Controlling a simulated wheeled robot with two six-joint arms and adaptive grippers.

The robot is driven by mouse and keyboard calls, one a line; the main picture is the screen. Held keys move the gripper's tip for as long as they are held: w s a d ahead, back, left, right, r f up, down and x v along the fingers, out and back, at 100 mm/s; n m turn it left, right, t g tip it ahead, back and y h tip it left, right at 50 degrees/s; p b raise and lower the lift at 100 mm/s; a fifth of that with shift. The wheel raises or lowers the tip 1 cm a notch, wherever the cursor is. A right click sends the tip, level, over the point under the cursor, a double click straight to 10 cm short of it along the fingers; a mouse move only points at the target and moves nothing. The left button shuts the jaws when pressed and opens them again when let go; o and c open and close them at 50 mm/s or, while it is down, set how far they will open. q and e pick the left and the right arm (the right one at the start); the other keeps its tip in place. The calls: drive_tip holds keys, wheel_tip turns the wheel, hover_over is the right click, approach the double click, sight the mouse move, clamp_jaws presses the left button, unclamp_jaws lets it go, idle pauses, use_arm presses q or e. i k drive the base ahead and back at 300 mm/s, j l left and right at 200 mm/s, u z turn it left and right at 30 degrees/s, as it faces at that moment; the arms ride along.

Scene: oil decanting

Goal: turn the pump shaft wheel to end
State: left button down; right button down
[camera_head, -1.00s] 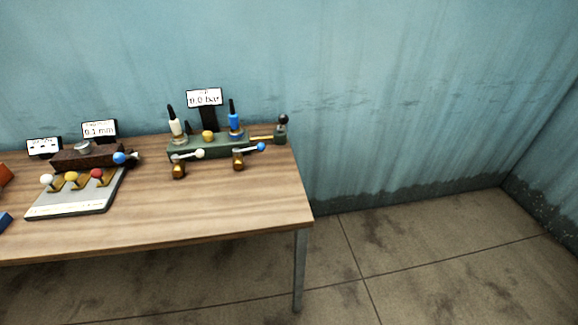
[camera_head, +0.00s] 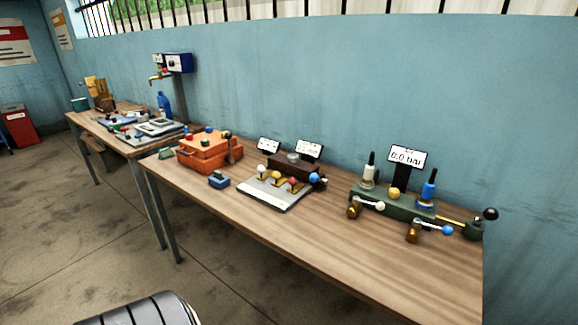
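I cannot clearly pick out a pump shaft wheel in this view. A green bench device (camera_head: 398,207) stands at the right of the near table, with a white and a blue upright handle, two small levers and a display reading 0.0 bar (camera_head: 407,157). A dark block (camera_head: 291,167) with a round metal knob on top (camera_head: 293,157) sits left of it, and a blue-ended part juts from its right side. Neither of my grippers is in view.
An orange case (camera_head: 208,151) and a grey plate with coloured knobs (camera_head: 268,194) share the near wooden table (camera_head: 330,262). A far table (camera_head: 127,145) carries several items near a blue wall box (camera_head: 179,63). A dark ribbed object (camera_head: 140,312) shows at the bottom edge. Floor at left is open.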

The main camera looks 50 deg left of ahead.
sight(293, 158)
drive_tip(key=u, duration=1.6)
drive_tip(key=i+j+z, duration=0.2)
drive_tip(key=z, duration=0.15)
drive_tip(key=i+j+z, duration=0.2)
drive_tip(key=j+z, duration=0.2)
drive_tip(key=i+j+z, duration=0.1)
drive_tip(key=j+z, duration=0.25)
drive_tip(key=j, duration=0.15)
